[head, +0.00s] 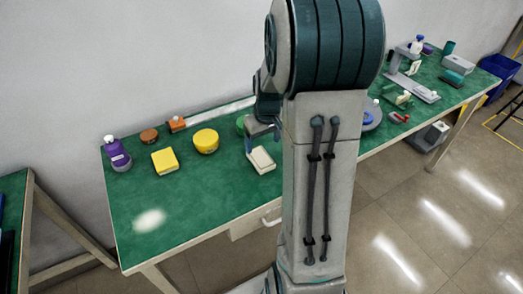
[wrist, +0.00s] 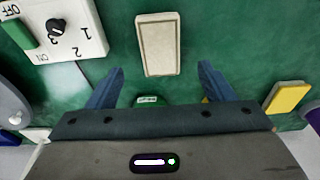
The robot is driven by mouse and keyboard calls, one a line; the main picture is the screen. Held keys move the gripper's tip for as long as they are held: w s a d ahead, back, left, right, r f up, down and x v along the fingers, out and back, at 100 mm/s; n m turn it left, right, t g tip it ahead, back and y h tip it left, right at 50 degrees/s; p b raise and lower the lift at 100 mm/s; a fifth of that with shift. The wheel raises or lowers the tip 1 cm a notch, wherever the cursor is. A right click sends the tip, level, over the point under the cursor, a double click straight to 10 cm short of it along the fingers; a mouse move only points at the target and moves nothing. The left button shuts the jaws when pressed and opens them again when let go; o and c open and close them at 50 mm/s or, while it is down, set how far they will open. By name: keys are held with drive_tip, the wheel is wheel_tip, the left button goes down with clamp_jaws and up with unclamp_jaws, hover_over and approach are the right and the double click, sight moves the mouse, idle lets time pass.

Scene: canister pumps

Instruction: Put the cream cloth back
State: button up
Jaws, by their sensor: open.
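A cream, flat rectangular piece with a rim-like border (wrist: 158,44) lies on the green table top, just beyond my fingertips in the wrist view. It also shows in the head view (head: 262,160), below and partly beside my gripper. In the head view my gripper (head: 262,134) is above the table, partly hidden by my arm.
A green labelled object (wrist: 148,100) shows between my finger bases. A white switch box with a knob (wrist: 82,30) is at upper left. A yellow block (head: 165,161), yellow round tub (head: 206,141) and purple bottle (head: 117,152) stand to the left. The table's front left is clear.

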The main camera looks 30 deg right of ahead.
drive_tip(key=s+a+r, duration=0.6)
drive_tip(key=a+r, duration=0.1)
drive_tip(key=r, duration=0.2)
drive_tip(key=s+a+t, duration=0.1)
drive_tip(key=s+a, duration=0.6)
drive_tip(key=s, duration=0.4)
drive_tip(key=shift+r+m, duration=0.3)
drive_tip(key=shift+r, duration=0.15)
